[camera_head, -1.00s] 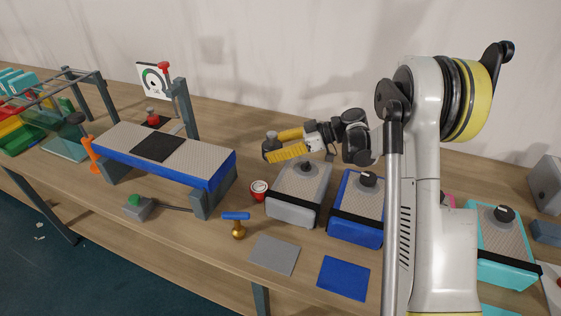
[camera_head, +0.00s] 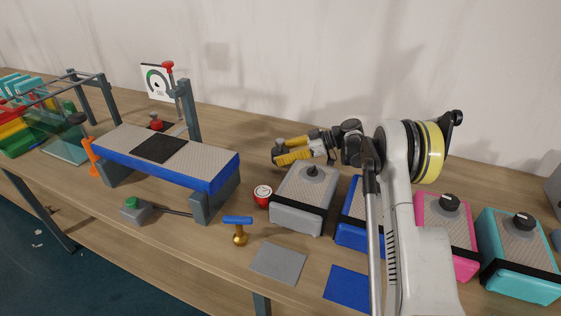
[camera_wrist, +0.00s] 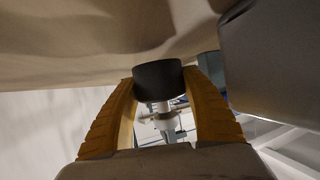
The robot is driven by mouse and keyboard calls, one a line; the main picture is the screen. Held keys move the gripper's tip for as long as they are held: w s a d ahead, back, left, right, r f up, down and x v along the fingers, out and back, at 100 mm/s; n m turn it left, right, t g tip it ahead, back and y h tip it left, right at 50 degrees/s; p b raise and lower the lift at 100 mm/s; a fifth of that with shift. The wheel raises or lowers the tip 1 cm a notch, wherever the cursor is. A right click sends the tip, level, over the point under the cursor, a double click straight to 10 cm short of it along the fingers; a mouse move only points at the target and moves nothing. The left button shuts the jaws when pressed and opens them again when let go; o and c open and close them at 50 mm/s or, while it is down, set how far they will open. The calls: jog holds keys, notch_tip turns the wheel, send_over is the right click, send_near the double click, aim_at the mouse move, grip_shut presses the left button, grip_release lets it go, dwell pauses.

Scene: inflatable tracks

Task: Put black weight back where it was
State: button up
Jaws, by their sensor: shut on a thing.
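My gripper (camera_head: 280,152), with yellow fingers, is above the table behind the grey box (camera_head: 303,196). It is shut on the black weight, a short dark cylinder (camera_wrist: 158,80) that shows between the fingertips in the wrist view. In the head view only a small dark grey part of the weight (camera_head: 279,144) shows at the fingertips. The blue platform (camera_head: 213,160), with a black square pad (camera_head: 160,148) on its grey top, stands to the left of my gripper.
A round gauge (camera_head: 158,84) and a red-topped post stand behind the platform. A red can (camera_head: 263,196) stands beside the grey box. Blue, pink (camera_head: 447,232) and teal (camera_head: 518,256) boxes are to the right. A gold-and-blue tool (camera_head: 239,230) stands in front.

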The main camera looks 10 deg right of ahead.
jog(key=shift+f, duration=0.8)
jog(key=shift+f+b, duration=0.2)
jog(key=shift+b, duration=0.15)
jog(key=o, duration=1.1)
